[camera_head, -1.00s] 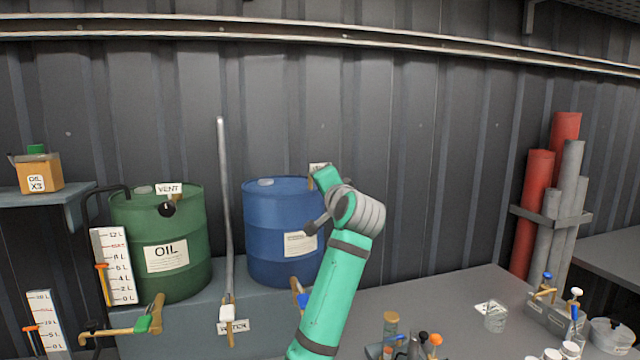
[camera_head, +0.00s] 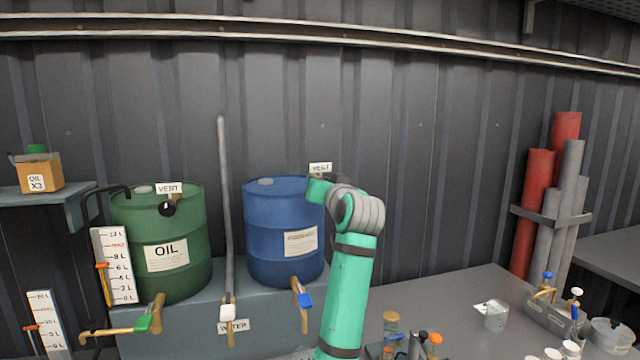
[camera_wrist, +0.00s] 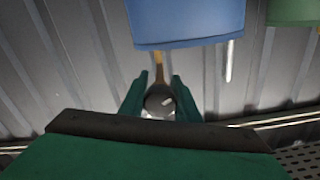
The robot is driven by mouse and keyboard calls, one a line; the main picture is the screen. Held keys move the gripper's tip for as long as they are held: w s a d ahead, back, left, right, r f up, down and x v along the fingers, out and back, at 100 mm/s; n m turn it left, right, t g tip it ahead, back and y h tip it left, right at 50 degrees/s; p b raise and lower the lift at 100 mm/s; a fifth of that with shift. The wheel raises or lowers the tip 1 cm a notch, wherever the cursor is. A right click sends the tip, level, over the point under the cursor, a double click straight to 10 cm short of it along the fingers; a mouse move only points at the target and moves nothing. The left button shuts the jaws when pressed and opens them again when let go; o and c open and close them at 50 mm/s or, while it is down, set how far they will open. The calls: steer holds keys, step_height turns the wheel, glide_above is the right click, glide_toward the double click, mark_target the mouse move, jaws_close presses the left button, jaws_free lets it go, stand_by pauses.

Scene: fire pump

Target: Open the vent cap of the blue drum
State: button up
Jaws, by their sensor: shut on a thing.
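The blue drum (camera_head: 268,235) stands on a grey ledge, with a white VENT label (camera_head: 320,168) at its top right edge. My gripper (camera_head: 318,188) is at the drum's upper right rim, partly hidden by my own wrist. The drum (camera_wrist: 188,22) fills the top of the wrist view. There, my two green fingers (camera_wrist: 160,78) are on either side of a round dark vent cap (camera_wrist: 159,102), and a tan stem shows behind it. The fingers are shut on the cap. In the head view the cap is hidden behind my wrist.
A green OIL drum (camera_head: 165,270) stands to the left, with a grey pipe (camera_head: 224,200) between the drums. A blue-handled tap (camera_head: 303,300) sits below the blue drum. The bench (camera_head: 440,305) at right holds bottles and a beaker (camera_head: 495,317).

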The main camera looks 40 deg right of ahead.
steer(key=shift+n, duration=0.3)
stand_by(0.4)
steer(key=o, duration=1)
steer(key=shift+o, duration=0.2)
steer(key=shift+s, duration=0.1)
steer(key=v, duration=1)
steer(key=shift+s+a, duration=0.15)
steer(key=shift+s, duration=0.2)
